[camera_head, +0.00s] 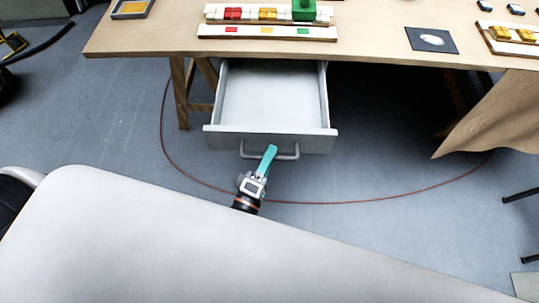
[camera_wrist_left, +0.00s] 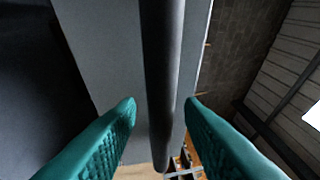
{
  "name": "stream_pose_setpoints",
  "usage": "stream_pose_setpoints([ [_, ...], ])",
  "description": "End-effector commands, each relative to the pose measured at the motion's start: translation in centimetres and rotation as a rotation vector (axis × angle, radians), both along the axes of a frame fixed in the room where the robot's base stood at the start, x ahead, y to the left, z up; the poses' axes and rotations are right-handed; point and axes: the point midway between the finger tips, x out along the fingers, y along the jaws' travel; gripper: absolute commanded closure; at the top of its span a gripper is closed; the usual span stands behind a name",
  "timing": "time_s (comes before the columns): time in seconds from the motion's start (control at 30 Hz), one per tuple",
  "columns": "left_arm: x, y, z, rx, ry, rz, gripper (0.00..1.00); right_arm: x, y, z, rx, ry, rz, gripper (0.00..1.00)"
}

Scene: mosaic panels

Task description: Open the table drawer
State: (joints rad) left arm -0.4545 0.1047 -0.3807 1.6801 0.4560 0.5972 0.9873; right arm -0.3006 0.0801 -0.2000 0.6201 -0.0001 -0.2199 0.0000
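The grey table drawer (camera_head: 272,100) stands pulled out from under the wooden table (camera_head: 140,42), and its inside looks empty. Its bar handle (camera_head: 287,157) runs across the front panel. My left gripper (camera_head: 269,151) is at the middle of the handle, its teal fingers pointing at the drawer. In the left wrist view the handle (camera_wrist_left: 163,70) passes between the two fingertips (camera_wrist_left: 161,106), with a narrow gap showing on each side, so the gripper looks open around it. My right gripper is not in view.
On the table are a white rack (camera_head: 265,32) with red, yellow and green pieces, a dark panel (camera_head: 431,39) and a small tray (camera_head: 132,9). Brown cloth or paper (camera_head: 490,115) hangs at the right. A thin reddish cable (camera_head: 370,201) curves over the floor.

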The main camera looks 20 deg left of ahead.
Motion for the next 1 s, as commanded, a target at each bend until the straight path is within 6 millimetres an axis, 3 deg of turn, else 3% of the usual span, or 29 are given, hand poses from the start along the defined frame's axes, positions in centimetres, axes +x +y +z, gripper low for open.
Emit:
stream_pose_setpoints([
  [0.5,-9.6,1.1,-1.9,0.002,0.004,-0.002,0.66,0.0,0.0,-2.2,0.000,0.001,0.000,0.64],
  [0.7,-11.1,1.3,-2.0,0.001,0.001,-0.001,0.66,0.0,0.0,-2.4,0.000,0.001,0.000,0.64],
  [1.0,-11.3,1.4,-2.0,0.001,0.001,-0.001,0.66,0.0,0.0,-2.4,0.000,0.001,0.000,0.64],
])
